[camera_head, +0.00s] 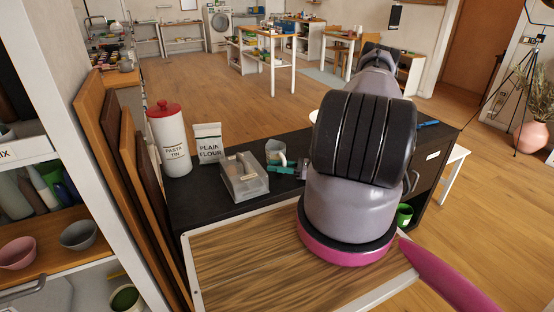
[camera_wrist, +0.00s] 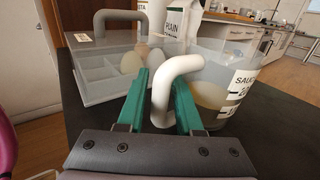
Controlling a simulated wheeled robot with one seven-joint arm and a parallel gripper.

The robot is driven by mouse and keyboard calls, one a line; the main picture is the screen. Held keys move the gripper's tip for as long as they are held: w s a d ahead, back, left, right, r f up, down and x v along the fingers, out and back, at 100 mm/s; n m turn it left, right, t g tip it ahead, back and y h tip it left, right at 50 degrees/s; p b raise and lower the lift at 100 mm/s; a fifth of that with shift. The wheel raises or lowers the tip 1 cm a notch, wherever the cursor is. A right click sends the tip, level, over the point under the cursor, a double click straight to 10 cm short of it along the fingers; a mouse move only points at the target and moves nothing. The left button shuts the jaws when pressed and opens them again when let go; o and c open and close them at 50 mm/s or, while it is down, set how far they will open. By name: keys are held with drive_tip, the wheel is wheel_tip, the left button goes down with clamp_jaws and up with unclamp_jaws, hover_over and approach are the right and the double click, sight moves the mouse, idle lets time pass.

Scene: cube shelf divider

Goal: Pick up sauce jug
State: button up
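The sauce jug (camera_wrist: 228,70) is a clear container with a pale liquid inside, a white label and a thick white handle (camera_wrist: 178,68). In the head view the jug (camera_head: 275,149) stands upright on the dark counter. My gripper (camera_wrist: 163,105) has green fingers, one on each side of the handle's near part. The fingers are apart, with a gap showing beside the handle; firm contact is not visible. In the head view my gripper (camera_head: 291,169) shows only partly beside the jug, and my arm covers the area to its right.
A clear compartment box (camera_head: 243,178) with eggs stands just left of the jug. A plain flour bag (camera_head: 208,143) and a red-lidded pasta tin (camera_head: 170,140) stand further left. A wooden board (camera_head: 245,260) covers the counter's front. The dark counter (camera_wrist: 270,130) right of the jug is clear.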

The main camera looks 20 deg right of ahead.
drive_tip(key=shift+c, duration=0.3)
clamp_jaws()
idle(1.1)
